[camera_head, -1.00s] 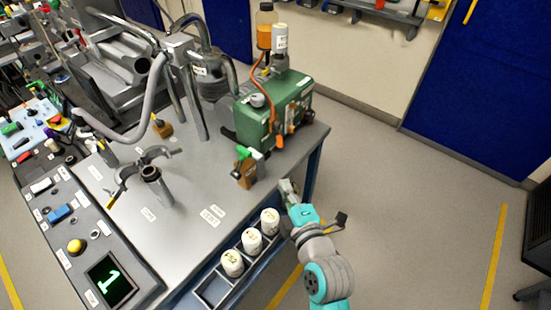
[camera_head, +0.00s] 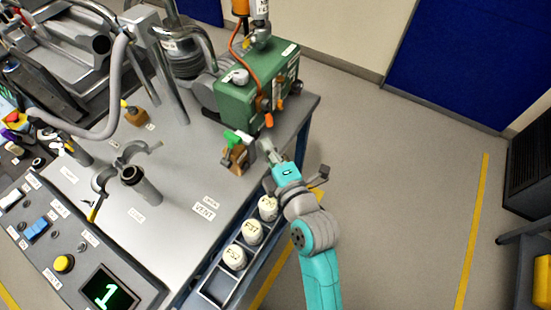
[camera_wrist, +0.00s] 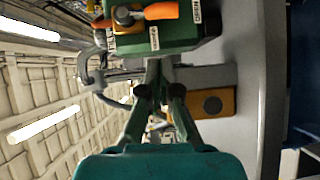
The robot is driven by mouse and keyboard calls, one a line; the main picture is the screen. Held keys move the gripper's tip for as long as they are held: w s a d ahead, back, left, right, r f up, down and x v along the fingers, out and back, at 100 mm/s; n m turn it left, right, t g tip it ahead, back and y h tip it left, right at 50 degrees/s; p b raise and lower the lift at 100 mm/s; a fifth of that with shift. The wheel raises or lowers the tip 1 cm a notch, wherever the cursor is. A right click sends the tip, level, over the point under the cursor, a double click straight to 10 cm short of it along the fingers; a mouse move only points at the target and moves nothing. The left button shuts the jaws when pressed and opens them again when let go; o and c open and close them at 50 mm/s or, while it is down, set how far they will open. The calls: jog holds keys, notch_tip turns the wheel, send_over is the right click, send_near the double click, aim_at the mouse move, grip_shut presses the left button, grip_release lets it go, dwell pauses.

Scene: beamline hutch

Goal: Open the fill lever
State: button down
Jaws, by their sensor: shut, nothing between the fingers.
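A small brown valve block (camera_head: 238,157) with a green lever (camera_head: 232,137) stands near the right edge of the grey bench. A green pump box (camera_head: 258,85) with orange handles (camera_head: 267,104) stands just behind it. I cannot read which handle is marked fill. My gripper (camera_head: 267,147) is shut and empty, just right of the block and in front of the pump box, apparently touching neither. In the wrist view, my gripper (camera_wrist: 160,75) points toward the pump box (camera_wrist: 160,40) and its orange handle (camera_wrist: 160,11). An orange-brown block (camera_wrist: 210,103) is right of the fingers.
A rack along the bench's front edge holds white labelled containers (camera_head: 252,232) beside my arm. A clamp post (camera_head: 140,185) stands left on the bench, with a control panel (camera_head: 60,250) at the lower left. The floor (camera_head: 400,180) to the right is clear.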

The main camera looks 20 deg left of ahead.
aim_at(269, 122)
jog(key=w, duration=0.1)
jog(key=w+a, duration=0.1)
jog(key=w, duration=0.1)
jog(key=shift+w+a+f, duration=0.1)
jog(key=shift+w+a, duration=0.15)
jog(key=shift+w, duration=0.1)
jog(key=shift+w+a+f, duration=0.1)
jog(key=shift+w, duration=0.75)
jog(key=shift+w+f, duration=0.1)
jog(key=shift+w, duration=0.5)
jog(key=shift+s, duration=0.1)
